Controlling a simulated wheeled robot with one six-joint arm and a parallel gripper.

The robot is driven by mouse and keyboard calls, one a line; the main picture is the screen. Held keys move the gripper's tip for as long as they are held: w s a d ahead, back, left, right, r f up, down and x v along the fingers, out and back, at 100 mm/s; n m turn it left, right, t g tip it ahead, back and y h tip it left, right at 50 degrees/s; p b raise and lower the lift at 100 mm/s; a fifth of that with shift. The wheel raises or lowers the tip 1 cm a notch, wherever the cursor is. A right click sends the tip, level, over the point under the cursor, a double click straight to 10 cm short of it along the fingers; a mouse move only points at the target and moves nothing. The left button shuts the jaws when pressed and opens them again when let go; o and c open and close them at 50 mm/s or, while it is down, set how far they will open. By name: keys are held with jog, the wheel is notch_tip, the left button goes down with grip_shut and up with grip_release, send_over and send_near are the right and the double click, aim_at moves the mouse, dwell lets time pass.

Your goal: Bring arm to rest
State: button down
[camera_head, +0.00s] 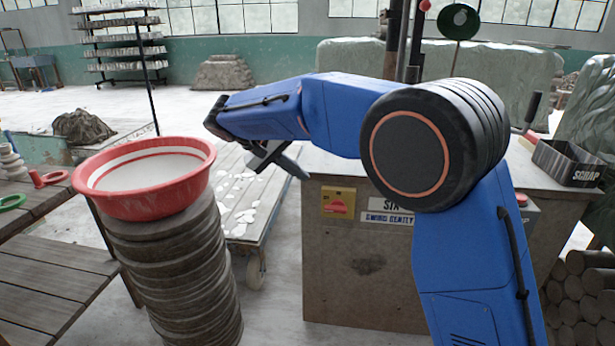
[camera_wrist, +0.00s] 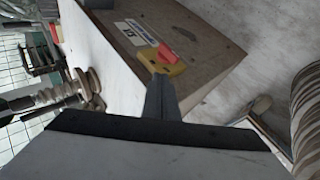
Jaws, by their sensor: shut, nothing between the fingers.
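My blue arm reaches up from the lower right of the head view and bends to the left. My gripper (camera_head: 281,163) hangs at its end, left of the grey cabinet (camera_head: 360,270) and to the right of the red basin. In the wrist view my gripper (camera_wrist: 162,95) shows its fingers together with nothing held. Beyond the fingers, the cabinet's wooden side (camera_wrist: 200,45) shows with a yellow plate (camera_wrist: 165,61) bearing a red part. I cannot tell the exact gap between the fingers and the cabinet.
A red basin (camera_head: 145,200) with a white inside sits on a stack of round grey slabs (camera_head: 175,260). A low cart (camera_head: 262,215) with scattered pale scraps stands behind. A wooden bench (camera_head: 50,270) is at left. A black SCRAP tray (camera_head: 568,165) is on the cabinet's right.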

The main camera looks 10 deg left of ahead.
jog(key=shift+a, duration=0.1)
jog(key=s+d+r+g+y, duration=0.1)
jog(key=s+d, duration=0.3)
jog(key=d, duration=0.6)
jog(key=s+d+r+m+y, duration=0.1)
jog(key=s+d+y, duration=0.1)
jog(key=s+d, duration=0.5)
jog(key=s+d+r+g+y, duration=0.1)
jog(key=s+d, duration=0.1)
jog(key=d, duration=1)
jog(key=s+d+f+m+y, duration=0.1)
jog(key=s+d+f, duration=0.2)
jog(key=s, duration=0.5)
jog(key=s+d+f+t+y, duration=0.1)
jog(key=s+d+f, duration=0.3)
jog(key=s, duration=0.4)
jog(key=s+d+f+m+t+y, duration=0.1)
jog(key=s+d+f, duration=0.3)
jog(key=s, duration=0.4)
jog(key=shift+d+m+y, duration=0.3)
jog(key=shift+d+y, duration=0.1)
